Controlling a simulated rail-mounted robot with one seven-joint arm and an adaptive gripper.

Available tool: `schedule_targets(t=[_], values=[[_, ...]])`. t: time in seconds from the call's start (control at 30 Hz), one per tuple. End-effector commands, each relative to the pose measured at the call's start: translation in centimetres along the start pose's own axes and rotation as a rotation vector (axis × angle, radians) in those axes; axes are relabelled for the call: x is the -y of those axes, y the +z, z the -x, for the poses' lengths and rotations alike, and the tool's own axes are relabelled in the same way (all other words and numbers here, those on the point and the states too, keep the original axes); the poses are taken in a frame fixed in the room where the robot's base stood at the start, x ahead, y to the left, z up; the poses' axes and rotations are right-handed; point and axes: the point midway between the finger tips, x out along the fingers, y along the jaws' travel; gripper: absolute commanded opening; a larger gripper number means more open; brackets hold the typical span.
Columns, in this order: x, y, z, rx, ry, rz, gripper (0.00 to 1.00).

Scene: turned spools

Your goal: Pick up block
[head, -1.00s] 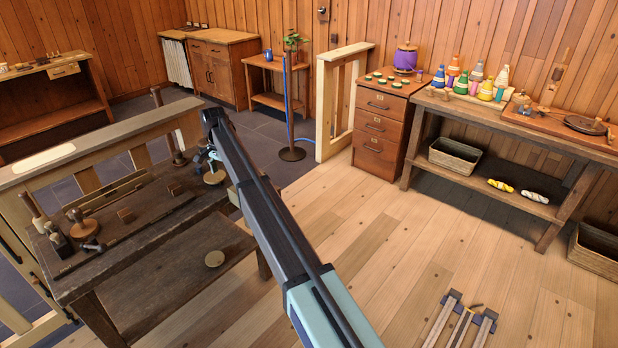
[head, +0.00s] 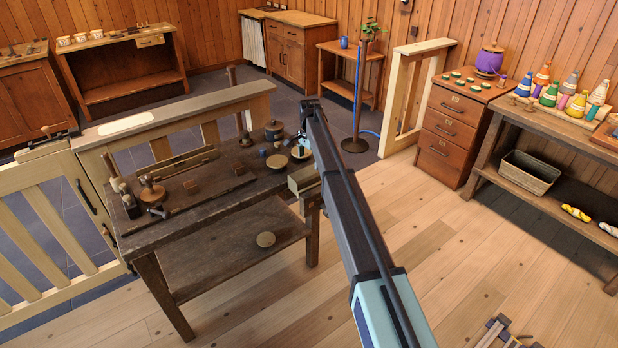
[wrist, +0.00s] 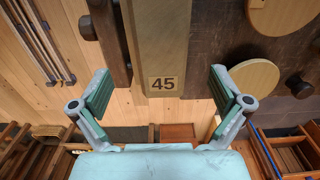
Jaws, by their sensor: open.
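My gripper (wrist: 158,80) is open, with one finger to each side of the block's numbered end and gaps on both sides. No contact is visible. In the head view my gripper is mostly hidden behind my arm.
Round wooden discs (wrist: 255,78) lie on the bench right of the block in the wrist view. A dark wooden part (wrist: 112,40) runs close along its left. A lidded pot (head: 273,131) stands at the bench's back. Open plank floor (head: 440,240) lies to the right.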

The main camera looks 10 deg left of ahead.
Motion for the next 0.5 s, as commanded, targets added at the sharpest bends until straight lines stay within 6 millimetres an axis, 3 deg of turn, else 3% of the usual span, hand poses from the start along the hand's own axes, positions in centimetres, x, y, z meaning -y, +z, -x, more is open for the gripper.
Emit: schedule_targets(t=[0.27, 0.5], values=[[0.0, 0.1, -1.3, 0.0, 0.0, 0.0, 1.0], [0.1, 0.3, -4.1, 0.001, 0.002, 0.0, 1.0]])
